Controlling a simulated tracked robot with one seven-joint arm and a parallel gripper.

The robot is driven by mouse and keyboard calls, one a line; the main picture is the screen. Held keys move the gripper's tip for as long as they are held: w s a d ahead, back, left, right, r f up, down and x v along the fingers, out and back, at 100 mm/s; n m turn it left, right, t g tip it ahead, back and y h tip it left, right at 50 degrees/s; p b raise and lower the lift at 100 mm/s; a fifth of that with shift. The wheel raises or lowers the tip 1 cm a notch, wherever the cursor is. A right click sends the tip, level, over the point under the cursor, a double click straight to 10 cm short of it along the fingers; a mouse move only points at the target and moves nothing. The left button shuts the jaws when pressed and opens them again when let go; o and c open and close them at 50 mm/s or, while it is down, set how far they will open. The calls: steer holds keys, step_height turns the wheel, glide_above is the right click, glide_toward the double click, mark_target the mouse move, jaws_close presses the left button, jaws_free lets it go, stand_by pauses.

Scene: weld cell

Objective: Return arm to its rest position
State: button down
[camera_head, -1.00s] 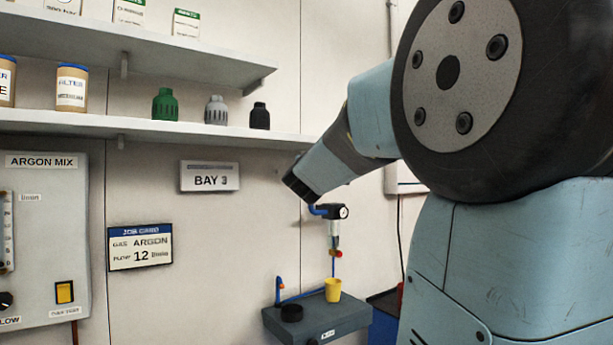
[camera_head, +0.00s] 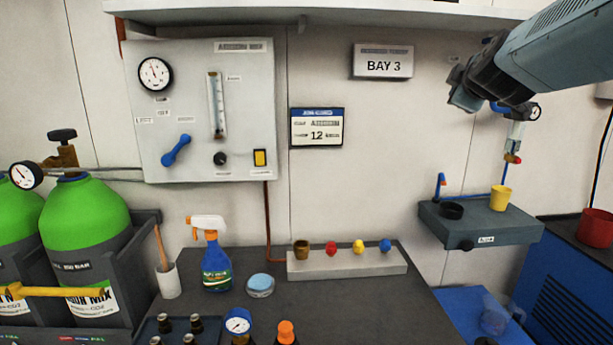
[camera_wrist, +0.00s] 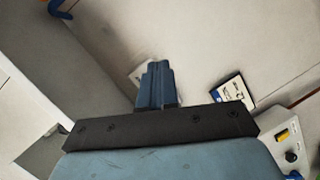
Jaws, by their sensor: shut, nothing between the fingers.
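My gripper (camera_head: 462,92) is at the end of my blue-grey arm, which reaches in from the upper right in the head view. It hangs in the air in front of the wall, to the right of the BAY 3 sign (camera_head: 383,65) and above the small grey wall shelf. In the wrist view its blue fingers (camera_wrist: 155,84) lie together, with nothing between them. The job card (camera_wrist: 233,92) shows to the right of the fingers there.
A gas panel (camera_head: 190,110) hangs on the wall. Green cylinders (camera_head: 85,220) stand at left. The dark bench holds a spray bottle (camera_head: 215,255) and a rack of coloured knobs (camera_head: 345,265). The wall shelf (camera_head: 490,228) carries a yellow cup (camera_head: 501,197). A long shelf (camera_head: 300,14) crosses above.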

steer(key=s+a+f+m+g+y, duration=0.1)
steer(key=s+a+f+m+g, duration=0.3)
steer(key=s+f, duration=0.6)
steer(key=s+a+f+m+g+y, duration=0.2)
steer(key=s+a+f+m+g, duration=0.3)
steer(key=s+f, duration=0.5)
steer(key=s+m, duration=0.2)
steer(key=shift+s+f+g, duration=0.35)
steer(key=shift+g, duration=0.05)
